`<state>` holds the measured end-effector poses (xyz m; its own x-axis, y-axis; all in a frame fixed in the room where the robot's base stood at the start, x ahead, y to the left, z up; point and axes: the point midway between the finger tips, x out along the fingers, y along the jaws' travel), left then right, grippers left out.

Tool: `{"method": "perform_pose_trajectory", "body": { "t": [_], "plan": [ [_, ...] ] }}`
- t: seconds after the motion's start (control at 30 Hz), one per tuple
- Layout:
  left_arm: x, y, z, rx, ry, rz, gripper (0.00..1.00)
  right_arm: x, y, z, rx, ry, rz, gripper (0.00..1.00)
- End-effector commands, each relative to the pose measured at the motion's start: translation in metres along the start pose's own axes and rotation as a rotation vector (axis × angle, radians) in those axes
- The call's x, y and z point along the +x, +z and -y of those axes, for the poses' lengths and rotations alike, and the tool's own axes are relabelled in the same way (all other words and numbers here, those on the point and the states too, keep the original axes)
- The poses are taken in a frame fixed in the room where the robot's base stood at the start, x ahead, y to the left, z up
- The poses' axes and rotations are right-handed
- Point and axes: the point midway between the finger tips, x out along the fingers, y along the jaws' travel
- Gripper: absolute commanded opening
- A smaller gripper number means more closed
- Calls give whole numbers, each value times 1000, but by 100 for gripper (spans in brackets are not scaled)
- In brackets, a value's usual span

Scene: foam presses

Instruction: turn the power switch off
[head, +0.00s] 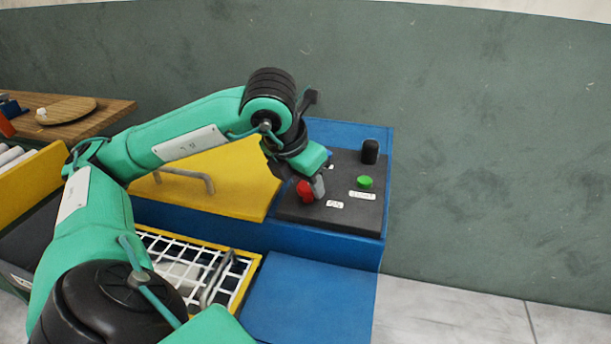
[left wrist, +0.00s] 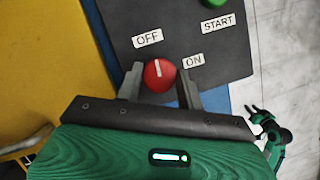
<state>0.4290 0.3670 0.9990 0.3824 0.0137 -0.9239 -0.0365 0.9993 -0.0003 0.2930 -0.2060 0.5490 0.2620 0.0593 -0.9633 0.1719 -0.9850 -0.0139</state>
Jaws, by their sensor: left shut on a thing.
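The power switch is a red round knob (head: 305,190) on the dark control panel (head: 289,211). In the left wrist view the knob (left wrist: 159,76) has a white mark pointing up the picture, close to the direction of the OFF label (left wrist: 148,38). The ON label (left wrist: 194,61) is at its upper right. My left gripper (left wrist: 160,86) is shut on the knob, one finger on each side. In the head view my left gripper (head: 312,188) hides part of the knob.
A green button (head: 365,182) with a START label (left wrist: 218,23) and a black post (head: 370,151) are on the panel. A yellow lid (head: 235,180) with a handle is left of it. A white grid (head: 185,248) is in front. Open floor lies right.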

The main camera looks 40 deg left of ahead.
Motion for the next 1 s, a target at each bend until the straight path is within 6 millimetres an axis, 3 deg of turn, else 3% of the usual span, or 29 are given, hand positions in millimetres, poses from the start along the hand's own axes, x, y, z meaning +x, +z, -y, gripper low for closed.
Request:
{"method": "perform_pose_trajectory", "body": {
  "t": [0.73,0.77,0.83,0.87,1.0],
  "plan": [
    [0,1,0,-85,36,2,15,8,4,0,0,0,13,36],
    [-1,1,0,-85,36,2,40,8,4,0,0,0,13,36],
    [0,1,0,-85,35,2,54,8,4,0,0,0,13,36],
    [0,1,0,-84,35,2,58,8,4,0,0,0,13,36],
    [0,0,0,-84,35,1,58,8,3,0,0,0,11,36]
  ]
}}
